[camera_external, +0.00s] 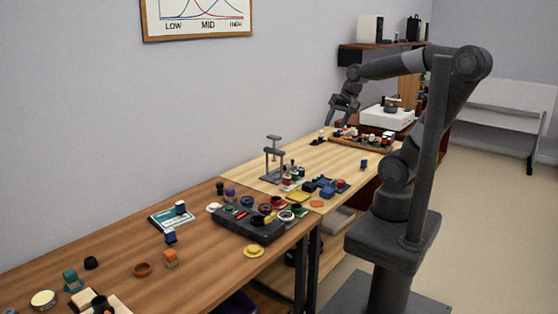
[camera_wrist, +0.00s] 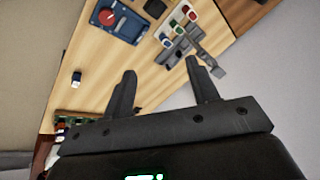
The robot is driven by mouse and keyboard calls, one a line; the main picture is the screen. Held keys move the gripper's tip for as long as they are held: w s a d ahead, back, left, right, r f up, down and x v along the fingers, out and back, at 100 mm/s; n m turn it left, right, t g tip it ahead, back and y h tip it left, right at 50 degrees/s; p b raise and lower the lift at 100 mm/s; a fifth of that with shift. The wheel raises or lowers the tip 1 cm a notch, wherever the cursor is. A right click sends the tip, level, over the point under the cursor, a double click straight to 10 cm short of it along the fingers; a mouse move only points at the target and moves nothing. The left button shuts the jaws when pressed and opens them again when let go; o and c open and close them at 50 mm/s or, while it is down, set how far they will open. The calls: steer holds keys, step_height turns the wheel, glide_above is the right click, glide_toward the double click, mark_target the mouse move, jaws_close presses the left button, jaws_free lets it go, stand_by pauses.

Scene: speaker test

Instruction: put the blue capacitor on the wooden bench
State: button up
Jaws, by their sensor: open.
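My gripper (camera_external: 340,118) is raised above the far part of the pale wooden bench (camera_external: 335,163). In the wrist view my gripper (camera_wrist: 161,70) has its two fingers wide apart, with nothing between them. A small blue part (camera_external: 364,163), which may be the blue capacitor, stands alone near the pale bench's front edge. A blue part with a pale face also shows alone in the wrist view (camera_wrist: 76,78), left of the fingers. Other small blue-and-white parts stand on the browner wooden bench, one (camera_external: 170,236) on bare wood and one (camera_external: 181,207) on a card (camera_external: 165,221).
A grey stand (camera_external: 272,160) rises from the pale bench, with several small parts beside it. A dark tray (camera_external: 248,227) with round parts sits on the browner bench. A parts board (camera_external: 362,142) and white turntable (camera_external: 387,118) are farther back. Bare wood lies mid-bench.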

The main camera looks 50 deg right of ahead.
steer(key=s+a+r+n+t, duration=0.1)
steer(key=s+a+n, duration=0.3)
steer(key=a+n, duration=0.1)
steer(key=shift+s+n, duration=0.15)
steer(key=shift+n, duration=0.75)
